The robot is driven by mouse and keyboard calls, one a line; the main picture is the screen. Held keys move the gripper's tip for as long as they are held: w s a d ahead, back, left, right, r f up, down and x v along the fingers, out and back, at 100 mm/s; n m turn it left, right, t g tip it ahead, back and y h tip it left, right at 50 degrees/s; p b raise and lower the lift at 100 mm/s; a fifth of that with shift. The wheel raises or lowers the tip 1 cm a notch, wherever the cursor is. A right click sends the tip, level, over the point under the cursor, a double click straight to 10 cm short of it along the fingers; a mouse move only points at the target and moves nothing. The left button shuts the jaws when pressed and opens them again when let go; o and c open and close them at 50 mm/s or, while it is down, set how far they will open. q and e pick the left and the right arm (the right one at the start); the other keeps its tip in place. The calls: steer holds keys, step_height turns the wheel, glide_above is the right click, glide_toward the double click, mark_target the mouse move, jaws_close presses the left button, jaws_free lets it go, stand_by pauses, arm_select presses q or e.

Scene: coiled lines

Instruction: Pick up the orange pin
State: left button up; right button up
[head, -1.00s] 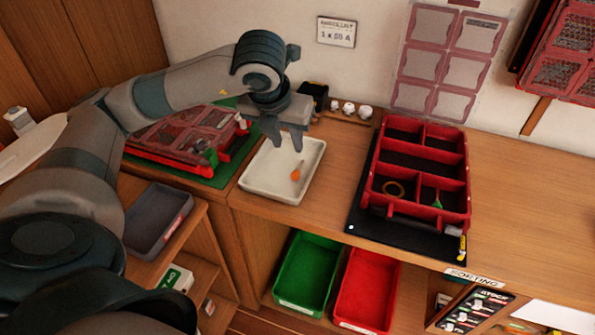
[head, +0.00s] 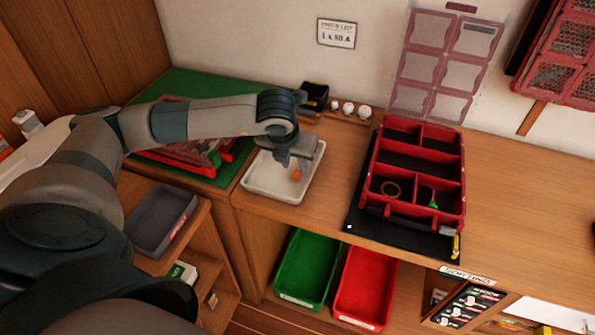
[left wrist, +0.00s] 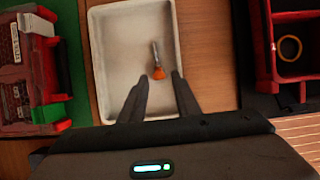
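The orange pin (head: 296,175) lies in the white tray (head: 262,186) on the wooden counter. In the left wrist view the pin (left wrist: 158,72) shows an orange head and a thin grey shaft pointing away from me. My left gripper (head: 291,165) is just above the tray, over the pin, and partly hides it in the head view. In the left wrist view its two dark fingers (left wrist: 162,82) are spread apart with the pin between and beyond their tips. Nothing is held. My right gripper is not in view.
A red compartment box (head: 459,178) with a ring and a green-handled item stands right of the tray on a black mat (head: 362,226). A red case on a green mat (head: 187,85) lies to the left. A small black holder (head: 314,95) and white knobs stand behind the tray.

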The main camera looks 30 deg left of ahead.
mark_target(297, 172)
arm_select(q)
steer(key=shift+w+a+f+p, duration=0.15)
steer(key=shift+w+f+p, duration=0.1)
steer(key=shift+f+p, duration=0.35)
steer(key=p+x, duration=0.2)
steer(key=shift+w+a+f, duration=0.1)
steer(key=shift+w+f, duration=0.05)
steer(key=shift+f, duration=0.15)
steer(key=shift+w+f, duration=0.2)
steer(key=shift+f, duration=0.35)
jaws_close()
